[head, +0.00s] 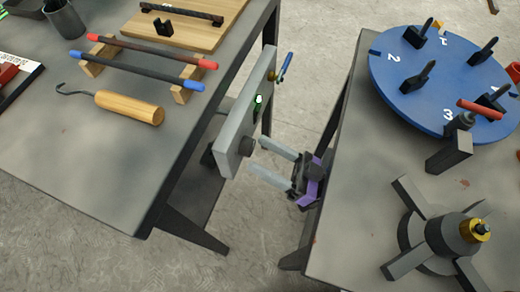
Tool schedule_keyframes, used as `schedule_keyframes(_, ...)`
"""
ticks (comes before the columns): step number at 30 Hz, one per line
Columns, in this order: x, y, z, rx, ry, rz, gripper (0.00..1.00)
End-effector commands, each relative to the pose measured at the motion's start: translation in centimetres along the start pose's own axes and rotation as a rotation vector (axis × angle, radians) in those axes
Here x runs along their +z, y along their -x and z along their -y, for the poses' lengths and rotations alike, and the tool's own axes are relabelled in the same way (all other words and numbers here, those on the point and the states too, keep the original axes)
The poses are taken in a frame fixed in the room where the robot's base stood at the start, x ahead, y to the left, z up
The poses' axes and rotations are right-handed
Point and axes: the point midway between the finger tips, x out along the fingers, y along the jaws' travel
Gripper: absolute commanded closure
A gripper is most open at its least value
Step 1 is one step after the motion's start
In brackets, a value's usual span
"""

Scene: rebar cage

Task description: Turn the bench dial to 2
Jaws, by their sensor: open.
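A blue round disc (440,80) with white numerals lies on the right bench. Its 2 is at the left and its 3 near the front, and several dark upright pegs stand on it. A pale grey panel (230,135) stands along the left bench's edge. A dark round knob (247,147) sticks out of its face, with no numerals readable there. My gripper (258,157) is open between the two benches. Its two pale fingers point left at the knob, with the tips close to it. I cannot tell whether they touch it.
A wooden-handled hook (130,106) and two bars (140,70) on wooden blocks lie on the left bench. A dark post (450,150) with a red bar and a four-armed hub (440,240) stand on the right bench. The gap between benches is narrow.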

Motion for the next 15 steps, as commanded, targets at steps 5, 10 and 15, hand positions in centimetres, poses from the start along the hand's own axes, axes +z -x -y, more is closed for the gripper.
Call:
schedule_keyframes(5,-0.04,-1.28,0.00,0.000,0.001,0.000,0.41)
schedule_keyframes(10,-0.02,-1.43,-0.03,0.001,0.001,0.000,0.41)
schedule_keyframes(15,-0.01,-1.41,-0.03,0.001,0.000,0.000,0.52)
